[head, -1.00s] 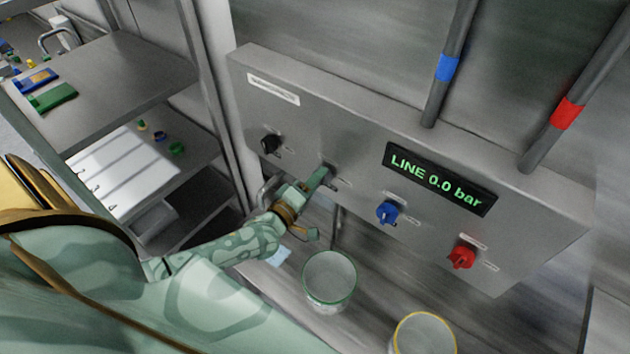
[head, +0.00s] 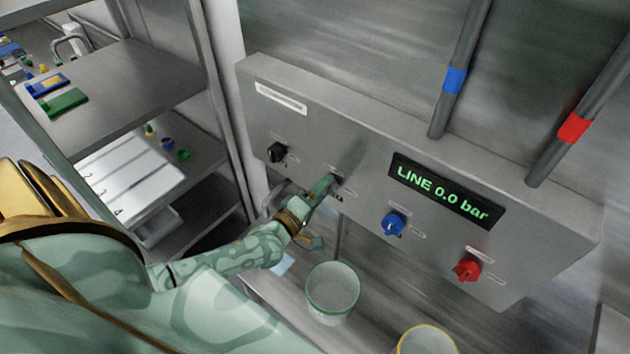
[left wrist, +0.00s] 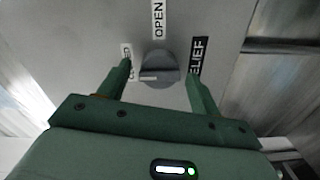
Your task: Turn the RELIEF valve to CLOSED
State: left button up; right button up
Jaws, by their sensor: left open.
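The RELIEF valve is a grey round knob (left wrist: 160,68) on the panel, seen in the left wrist view. Its white pointer mark points left, toward the side of the partly covered CLOSED label (left wrist: 127,52). The OPEN label (left wrist: 158,18) is above the knob and the RELIEF label (left wrist: 197,60) is to its right. My left gripper (left wrist: 158,75) is open, with one finger on each side of the knob and gaps visible. In the head view my left gripper (head: 328,184) is at the panel and hides most of this knob. My right gripper is not in view.
The steel panel (head: 330,120) also carries a black knob (head: 277,152), a blue knob (head: 393,223), a red knob (head: 466,270) and a display (head: 446,191) reading LINE 0.0 bar. A green-rimmed container (head: 332,290) and a yellow-rimmed one (head: 427,342) stand below.

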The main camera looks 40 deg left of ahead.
pick_arm(q)
jog(key=s+a+b, duration=0.1)
jog(key=s, duration=1.5)
jog(key=shift+s+a+b, duration=0.15)
jog(key=shift+b, duration=0.25)
